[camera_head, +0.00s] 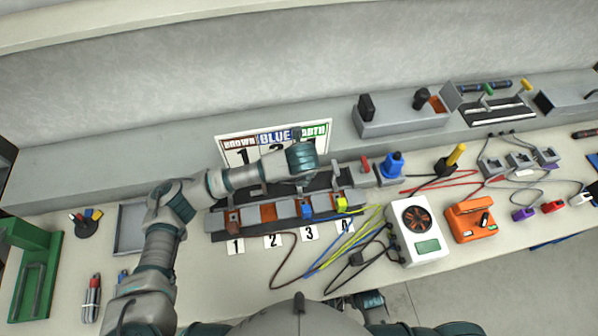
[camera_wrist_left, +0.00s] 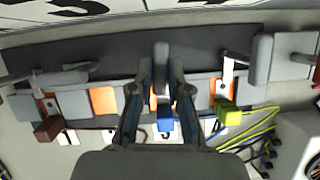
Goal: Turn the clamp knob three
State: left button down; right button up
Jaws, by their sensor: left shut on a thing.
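A row of clamps stands on a dark rail behind number cards 1 to 4. A blue plug (camera_head: 307,210) sits at clamp three, behind card 3 (camera_head: 309,233); the blue plug also shows in the left wrist view (camera_wrist_left: 168,125). My left gripper (camera_head: 305,184) reaches down over clamp three. In the left wrist view its fingers (camera_wrist_left: 161,78) stand on both sides of the grey clamp knob three (camera_wrist_left: 161,56) and are shut on it. The contact is partly hidden by the fingers. My right gripper is not visible.
A brown plug (camera_head: 233,216) sits at clamp one and a yellow plug (camera_head: 342,204) at clamp four. Loose cables (camera_head: 350,240) lie in front. A grey ledge runs behind.

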pick_arm(q)
jog(key=shift+w+r+n, duration=0.1)
jog(key=shift+r+n, duration=0.05)
jog(key=shift+n, duration=0.55)
jog(key=shift+y, duration=0.3)
jog(key=c, duration=1.1)
grip_release()
jog(key=shift+d, duration=0.1)
jog(key=v, duration=1.1)
jog(key=shift+d+r, duration=0.1)
jog(key=shift+r, duration=0.25)
